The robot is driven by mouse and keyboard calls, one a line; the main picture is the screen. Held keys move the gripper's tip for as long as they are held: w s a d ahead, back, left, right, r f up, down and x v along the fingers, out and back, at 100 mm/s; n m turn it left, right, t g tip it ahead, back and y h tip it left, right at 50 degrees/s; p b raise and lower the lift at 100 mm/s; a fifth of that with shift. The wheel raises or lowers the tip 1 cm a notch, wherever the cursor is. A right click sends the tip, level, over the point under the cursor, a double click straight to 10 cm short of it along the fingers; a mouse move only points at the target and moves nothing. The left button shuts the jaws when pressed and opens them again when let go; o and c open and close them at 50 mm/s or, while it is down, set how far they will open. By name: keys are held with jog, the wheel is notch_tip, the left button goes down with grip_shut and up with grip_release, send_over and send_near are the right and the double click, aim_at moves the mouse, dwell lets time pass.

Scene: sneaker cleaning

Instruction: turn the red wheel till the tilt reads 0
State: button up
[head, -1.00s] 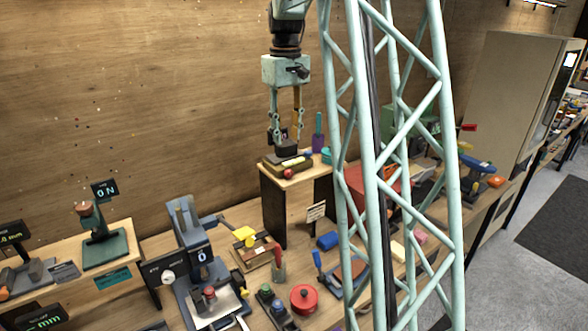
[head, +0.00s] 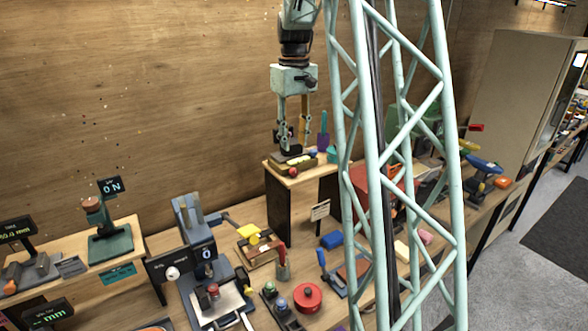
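My gripper (head: 291,146) points straight down at a small device (head: 304,162) on a raised wooden stand. Its two fingers are apart, with the tips low over the device's dark part. I cannot tell whether they touch it. A small red round knob (head: 293,172), possibly the red wheel, shows on the device's front, just below the fingertips. I cannot make out a tilt reading; a small dark block by the fingers is too small to read. A larger red round piece (head: 308,296) sits on the bench below.
The wooden stand (head: 314,185) has a purple-handled tool (head: 323,132) at its back. A pale lattice column (head: 455,200) hides part of the bench right of it. Several tools and gauges crowd the lower bench. The wooden wall (head: 150,80) is close behind.

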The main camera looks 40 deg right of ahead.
aim_at(295, 168)
jog(key=shift+f, duration=5.5)
jog(key=c, duration=0.9)
jog(key=shift+o, duration=0.2)
jog(key=shift+d+y+p, duration=0.1)
jog(key=shift+y+p, duration=0.2)
jog(key=shift+p, duration=0.1)
jog(key=shift+d, duration=0.1)
jog(key=shift+y+p, duration=0.55)
jog(key=shift+y, duration=0.45)
